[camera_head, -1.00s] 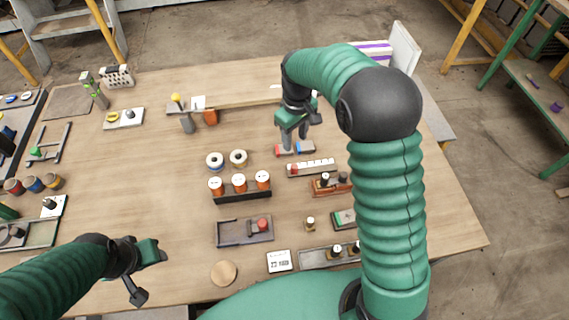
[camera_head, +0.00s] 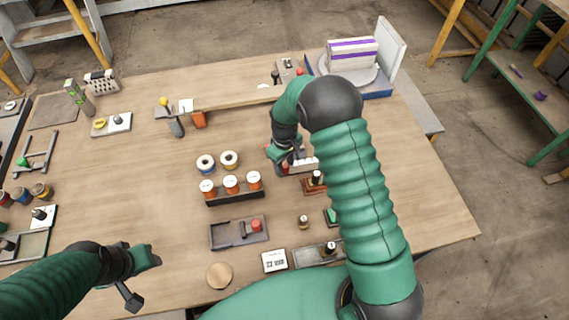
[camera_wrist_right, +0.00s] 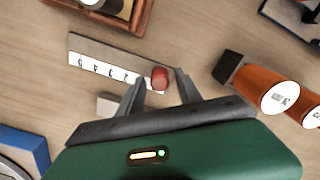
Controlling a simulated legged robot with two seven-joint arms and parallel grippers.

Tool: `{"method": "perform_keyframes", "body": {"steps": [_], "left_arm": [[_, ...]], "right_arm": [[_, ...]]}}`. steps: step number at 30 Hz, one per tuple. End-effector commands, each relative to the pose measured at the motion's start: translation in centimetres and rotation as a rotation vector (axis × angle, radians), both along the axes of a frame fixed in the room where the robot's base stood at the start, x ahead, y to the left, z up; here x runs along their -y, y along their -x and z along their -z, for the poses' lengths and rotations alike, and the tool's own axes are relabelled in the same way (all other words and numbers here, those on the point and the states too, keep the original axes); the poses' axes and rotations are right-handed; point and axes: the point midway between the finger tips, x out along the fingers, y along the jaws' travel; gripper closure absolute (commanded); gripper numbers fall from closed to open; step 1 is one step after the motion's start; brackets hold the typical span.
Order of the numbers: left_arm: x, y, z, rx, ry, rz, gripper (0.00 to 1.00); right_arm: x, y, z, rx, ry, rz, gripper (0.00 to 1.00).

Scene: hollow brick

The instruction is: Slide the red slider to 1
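The red slider (camera_wrist_right: 160,77) is a small round knob near the right end of a grey track with a white number scale (camera_wrist_right: 102,69) in the right wrist view. The numbers appear upside down and are too small to read surely. My right gripper (camera_wrist_right: 160,83) is open, its fingers on either side of the knob with gaps visible. Whether its tips are at knob height cannot be told. In the head view my right gripper (camera_head: 284,163) is at the left end of the scale (camera_head: 305,164), partly hiding it. My left gripper (camera_head: 146,279) is open and empty at the front left.
A black rack with orange-and-white cylinders (camera_head: 231,183) stands left of the scale. A wooden box (camera_head: 313,186) lies just in front of it. In the wrist view a small grey block (camera_wrist_right: 109,103) lies near the left finger. Bare tabletop (camera_head: 140,190) lies to the left.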

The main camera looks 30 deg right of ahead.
Motion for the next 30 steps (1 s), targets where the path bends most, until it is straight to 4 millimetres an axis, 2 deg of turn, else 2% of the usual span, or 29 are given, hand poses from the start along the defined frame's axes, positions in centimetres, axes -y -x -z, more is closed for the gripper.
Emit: {"method": "perform_keyframes", "body": {"steps": [1,9,30], "left_arm": [[0.0,0.0,0.0,0.0,0.0,0.0,0.57],[0.0,0.0,0.0,0.0,0.0,0.0,0.57],[0.0,0.0,0.0,0.0,0.0,0.0,0.57]], "right_arm": [[0.0,0.01,-0.01,0.0,0.0,0.0,0.67],[0.0,0.0,-0.03,0.0,0.0,0.0,1.0],[0.01,-0.04,-0.06,0.001,0.0,0.0,1.0]]}}
